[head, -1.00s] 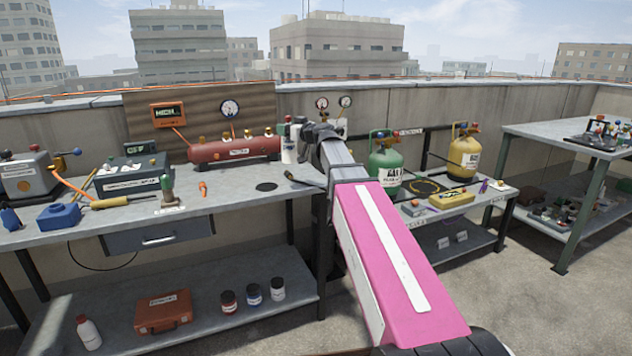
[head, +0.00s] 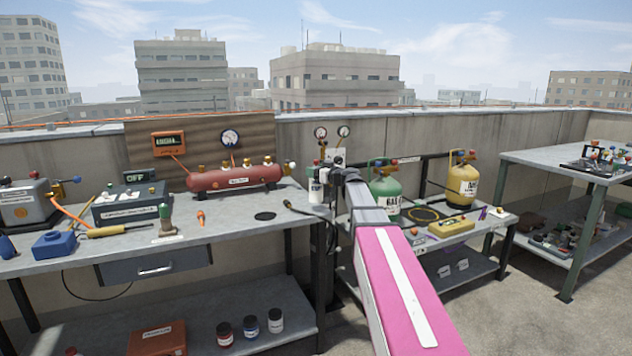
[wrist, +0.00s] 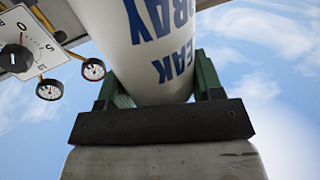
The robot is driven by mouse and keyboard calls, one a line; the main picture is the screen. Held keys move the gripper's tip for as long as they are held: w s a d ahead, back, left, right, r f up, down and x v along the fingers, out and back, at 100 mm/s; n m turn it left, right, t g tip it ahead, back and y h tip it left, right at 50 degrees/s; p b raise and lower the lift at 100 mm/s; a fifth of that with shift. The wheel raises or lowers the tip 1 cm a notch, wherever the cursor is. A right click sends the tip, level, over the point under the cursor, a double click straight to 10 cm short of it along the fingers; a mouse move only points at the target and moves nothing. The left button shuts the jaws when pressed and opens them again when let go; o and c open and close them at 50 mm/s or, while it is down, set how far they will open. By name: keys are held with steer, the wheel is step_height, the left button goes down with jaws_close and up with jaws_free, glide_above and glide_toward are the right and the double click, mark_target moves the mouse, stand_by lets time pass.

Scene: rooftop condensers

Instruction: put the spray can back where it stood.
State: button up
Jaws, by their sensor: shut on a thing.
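The white spray can (head: 316,189) is upright near the right end of the long bench (head: 235,222) in the head view. My gripper (head: 318,172) is shut on it, partly hidden by the can and my arm. In the wrist view the can (wrist: 155,45), with blue lettering, fills the space between my green fingers (wrist: 155,92). A dark round patch (head: 265,216) lies on the bench top, left of the can. Whether the can's base touches the bench cannot be told.
A green cylinder (head: 385,188) and yellow cylinder (head: 462,180) stand right of my arm. Bare bench top lies around the patch.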

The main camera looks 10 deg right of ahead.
mark_target(316, 183)
steer(key=shift+f, duration=1.95)
steer(key=o, duration=1.6)
